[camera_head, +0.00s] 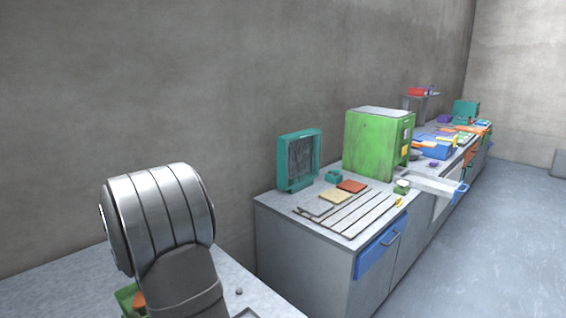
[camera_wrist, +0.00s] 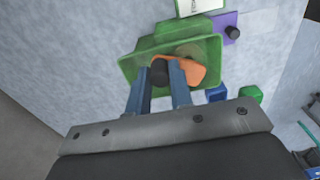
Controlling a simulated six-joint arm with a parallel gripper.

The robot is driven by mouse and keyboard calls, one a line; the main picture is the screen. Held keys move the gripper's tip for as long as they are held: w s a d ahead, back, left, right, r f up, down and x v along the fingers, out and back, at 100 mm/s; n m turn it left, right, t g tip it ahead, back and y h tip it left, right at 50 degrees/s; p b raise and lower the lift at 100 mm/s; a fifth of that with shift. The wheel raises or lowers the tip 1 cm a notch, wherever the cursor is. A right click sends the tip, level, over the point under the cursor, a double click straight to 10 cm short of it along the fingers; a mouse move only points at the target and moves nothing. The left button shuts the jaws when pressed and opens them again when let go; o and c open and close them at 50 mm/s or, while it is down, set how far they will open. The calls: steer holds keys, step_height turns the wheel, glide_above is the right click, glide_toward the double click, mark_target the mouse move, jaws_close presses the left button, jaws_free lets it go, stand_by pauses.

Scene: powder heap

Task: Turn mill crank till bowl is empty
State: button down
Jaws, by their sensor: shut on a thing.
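In the wrist view, a green tray-shaped body (camera_wrist: 132,66), likely part of the mill, lies below my gripper (camera_wrist: 164,72). An orange piece (camera_wrist: 192,71), likely the crank arm, lies over it. A dark round knob (camera_wrist: 160,75) stands between my two blue-grey fingers, which are shut on it. An olive-brown round patch (camera_wrist: 188,49) shows behind the orange piece; I cannot tell whether it is powder or the bowl. In the head view, my arm hides most of this, leaving a bit of green (camera_head: 124,297) and orange (camera_head: 139,301).
In the wrist view, a purple block (camera_wrist: 226,22) with a dark knob, a white labelled card (camera_wrist: 200,6), a blue block (camera_wrist: 216,93) and a green block (camera_wrist: 250,94) lie nearby. In the head view, a counter with a green cabinet (camera_head: 372,145) stands to the right, across a gap.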

steer(key=shift+s+d, duration=0.1)
steer(key=shift+d, duration=1.2)
steer(key=shift+s+d, duration=0.5)
steer(key=shift+d, duration=0.25)
steer(key=shift+s+d, duration=0.5)
steer(key=shift+s, duration=0.3)
